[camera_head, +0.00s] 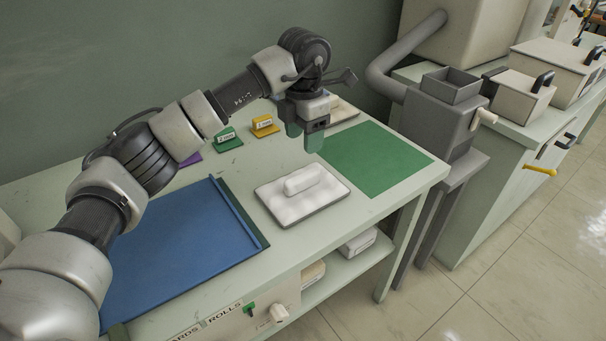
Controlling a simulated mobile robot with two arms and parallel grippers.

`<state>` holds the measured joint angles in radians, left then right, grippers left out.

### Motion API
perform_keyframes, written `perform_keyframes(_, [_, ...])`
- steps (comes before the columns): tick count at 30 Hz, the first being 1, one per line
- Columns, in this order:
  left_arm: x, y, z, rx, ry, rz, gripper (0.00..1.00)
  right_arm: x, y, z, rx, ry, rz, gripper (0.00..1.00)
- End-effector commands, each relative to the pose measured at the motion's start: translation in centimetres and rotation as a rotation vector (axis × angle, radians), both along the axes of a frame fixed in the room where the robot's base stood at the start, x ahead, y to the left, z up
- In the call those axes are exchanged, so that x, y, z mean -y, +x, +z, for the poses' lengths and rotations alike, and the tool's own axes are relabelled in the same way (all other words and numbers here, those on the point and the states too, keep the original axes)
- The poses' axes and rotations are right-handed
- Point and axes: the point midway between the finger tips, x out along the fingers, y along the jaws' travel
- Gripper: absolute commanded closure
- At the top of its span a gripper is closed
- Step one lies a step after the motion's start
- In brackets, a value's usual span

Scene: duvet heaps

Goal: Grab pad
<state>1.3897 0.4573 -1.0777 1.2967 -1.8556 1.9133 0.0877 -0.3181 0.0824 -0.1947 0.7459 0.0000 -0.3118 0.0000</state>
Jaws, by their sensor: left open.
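A white pad-like piece (290,207) lies in a thin grey-edged tray on the pale green table. A smaller rounded white piece (303,180) rests on top of it. I cannot tell which of the two is the pad. My left gripper (304,138) points down, open, above and behind the white pieces. Its greenish fingertips are apart from them, and nothing shows between them. My right gripper is out of view.
A blue mat (180,250) with a raised edge lies left of the tray. A green mat (375,160) lies to the right. Green (228,137) and yellow (263,126) labelled blocks stand behind. A grey machine (440,110) stands beyond the table's right end.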

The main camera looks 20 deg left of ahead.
Motion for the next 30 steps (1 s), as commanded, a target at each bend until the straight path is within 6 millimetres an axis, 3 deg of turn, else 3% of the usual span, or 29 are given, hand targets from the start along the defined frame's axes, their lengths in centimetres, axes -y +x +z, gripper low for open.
perform_keyframes(6, [0.0, -0.1, -3.6, -0.006, 0.002, -0.001, 0.45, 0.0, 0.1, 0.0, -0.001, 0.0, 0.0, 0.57])
perform_keyframes(14, [-0.1, -0.2, -5.9, -0.004, 0.001, -0.001, 0.45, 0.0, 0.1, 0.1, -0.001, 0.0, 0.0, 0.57])
perform_keyframes(21, [-0.2, -0.4, -9.4, -0.004, -0.001, -0.001, 0.45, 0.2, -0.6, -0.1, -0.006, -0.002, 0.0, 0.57])
perform_keyframes(30, [-0.2, -0.3, -10.4, -0.003, 0.0, -0.002, 0.45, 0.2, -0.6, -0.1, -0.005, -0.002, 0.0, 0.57])
